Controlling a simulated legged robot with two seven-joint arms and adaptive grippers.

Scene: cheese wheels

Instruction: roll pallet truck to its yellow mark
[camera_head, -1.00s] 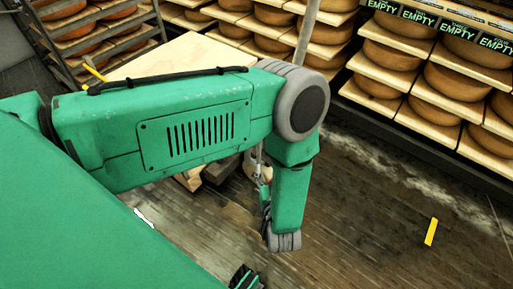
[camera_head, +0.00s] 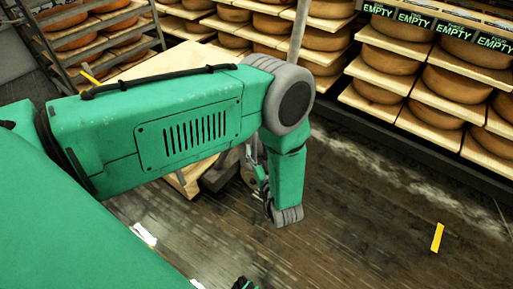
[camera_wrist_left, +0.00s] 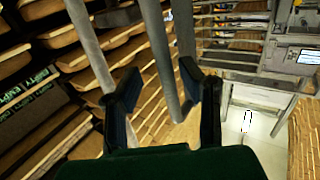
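The pallet truck is mostly hidden behind my left arm in the head view. Its pale wooden load (camera_head: 190,52) shows above the arm, and an upright grey pole (camera_head: 299,35) rises behind my elbow. My left gripper (camera_head: 258,180) hangs low beside the truck and is largely hidden by its own wrist. In the left wrist view, the left gripper (camera_wrist_left: 160,75) has its fingers apart. A grey bar (camera_wrist_left: 158,45) lies in the gap with room on both sides; contact cannot be told. The yellow mark (camera_head: 437,237) lies on the floor at right.
Shelves of cheese wheels (camera_head: 385,60) with EMPTY signs (camera_head: 447,27) line the back and right. A metal rack of cheese (camera_head: 90,45) stands at upper left. The dark plank floor (camera_head: 360,215) between my left wrist and the mark is clear.

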